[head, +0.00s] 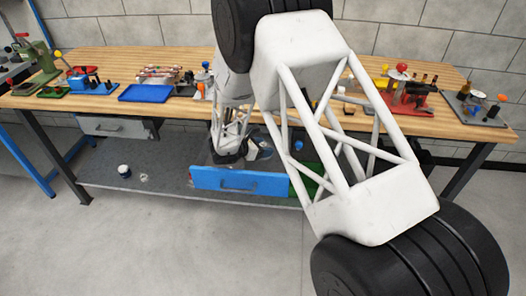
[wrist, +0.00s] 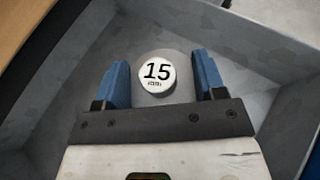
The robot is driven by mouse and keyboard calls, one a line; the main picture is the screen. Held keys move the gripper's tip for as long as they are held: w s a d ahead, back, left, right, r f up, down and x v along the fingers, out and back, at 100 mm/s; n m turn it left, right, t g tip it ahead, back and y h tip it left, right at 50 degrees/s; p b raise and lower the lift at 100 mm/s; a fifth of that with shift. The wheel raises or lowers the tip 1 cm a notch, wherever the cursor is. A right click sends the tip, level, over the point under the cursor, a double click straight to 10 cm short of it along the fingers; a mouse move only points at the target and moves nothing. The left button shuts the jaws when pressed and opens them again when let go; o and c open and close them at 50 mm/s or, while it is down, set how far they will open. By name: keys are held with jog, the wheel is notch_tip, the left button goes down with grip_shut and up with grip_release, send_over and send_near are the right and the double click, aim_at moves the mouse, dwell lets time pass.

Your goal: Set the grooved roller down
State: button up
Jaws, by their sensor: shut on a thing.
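The grooved roller (wrist: 157,73) is a grey cylinder seen end-on in the wrist view, with a white round label reading "15 mm". My gripper (wrist: 162,84) has its blue fingers closed on the roller's left and right sides. Both are inside or just over a grey-walled drawer (wrist: 60,70). I cannot tell whether the roller touches the drawer floor. In the head view my gripper (head: 229,157) is low behind the blue drawer front (head: 238,182). The roller is not clearly visible there, and its grooves are not visible in the wrist view.
The wooden bench (head: 180,57) above the drawer carries a blue tray (head: 145,93), small fixtures and a red fixture (head: 407,100). A green drawer front (head: 312,180) is beside the blue one. Small round items lie on the lower shelf (head: 105,180). My arm hides part of the bench.

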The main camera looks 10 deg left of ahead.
jog(key=shift+f, duration=1)
jog(key=shift+f, duration=0.6)
jog(key=o, duration=1.1)
jog(key=shift+r, duration=0.1)
jog(key=shift+r, duration=0.45)
jog(key=v, duration=1.2)
jog(key=shift+w+r, duration=0.1)
jog(key=shift+r, duration=0.05)
